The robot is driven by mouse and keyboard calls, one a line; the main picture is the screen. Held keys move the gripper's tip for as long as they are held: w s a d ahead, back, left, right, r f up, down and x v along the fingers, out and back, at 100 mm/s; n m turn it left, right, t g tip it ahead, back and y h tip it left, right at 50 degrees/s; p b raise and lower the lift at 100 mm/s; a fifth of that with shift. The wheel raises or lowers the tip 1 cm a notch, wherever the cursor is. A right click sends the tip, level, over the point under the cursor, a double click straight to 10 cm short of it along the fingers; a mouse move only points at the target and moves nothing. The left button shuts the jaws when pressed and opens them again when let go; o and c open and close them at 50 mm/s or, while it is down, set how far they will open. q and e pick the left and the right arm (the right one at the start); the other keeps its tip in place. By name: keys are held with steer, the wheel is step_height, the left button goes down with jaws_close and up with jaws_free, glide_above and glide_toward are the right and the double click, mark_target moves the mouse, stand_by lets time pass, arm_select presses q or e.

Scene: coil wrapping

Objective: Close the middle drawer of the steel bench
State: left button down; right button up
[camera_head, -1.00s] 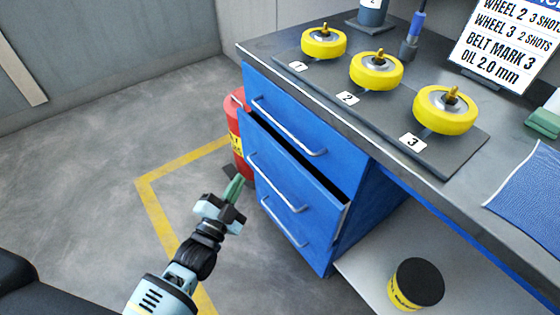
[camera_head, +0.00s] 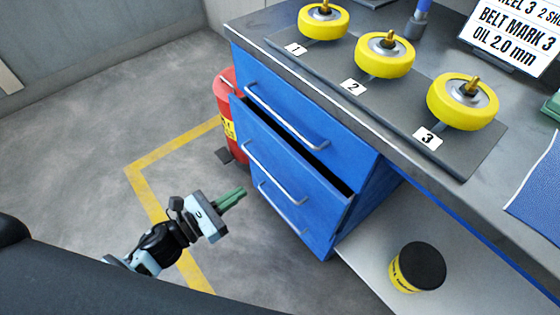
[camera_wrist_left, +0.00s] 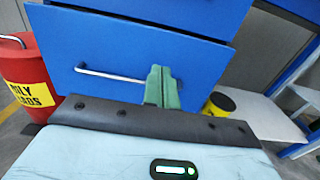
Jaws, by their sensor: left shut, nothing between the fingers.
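The middle drawer (camera_head: 293,166) of the blue steel bench stands partly open, with a dark gap along its top edge. It has a silver bar handle (camera_head: 272,174). The drawers above (camera_head: 340,155) and below (camera_head: 316,235) look shut. My left gripper (camera_head: 240,191), with green fingers, is shut and empty. It is in front of the drawers, to the left of the middle drawer's handle and apart from it. In the left wrist view the shut fingers (camera_wrist_left: 162,88) point at a blue drawer front (camera_wrist_left: 125,55), and its bar handle (camera_wrist_left: 105,74) runs just left of them. My right gripper is not in view.
A red bin (camera_head: 225,103) stands left of the bench. Yellow wheels on a numbered board (camera_head: 390,95) sit on the bench top. A black-lidded yellow tub (camera_head: 403,273) is on the lower shelf at right. The floor (camera_head: 80,150) to the left is clear.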

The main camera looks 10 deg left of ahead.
arm_select(q)
glide_toward(290, 159)
steer(key=x, duration=0.5)
steer(key=shift+r+p, duration=0.25)
steer(key=shift+p, duration=0.15)
steer(key=shift+x, duration=0.9)
steer(key=shift+w+d+f, duration=0.1)
steer(key=shift+w, duration=0.05)
steer(key=b+x, duration=0.2)
steer(key=x, duration=0.1)
steer(key=shift+w+d+f, duration=0.1)
steer(key=shift+w, duration=0.05)
steer(key=shift+w+d, duration=0.15)
steer(key=shift+w, duration=0.1)
steer(key=shift+r, duration=0.3)
steer(key=shift+r, duration=0.1)
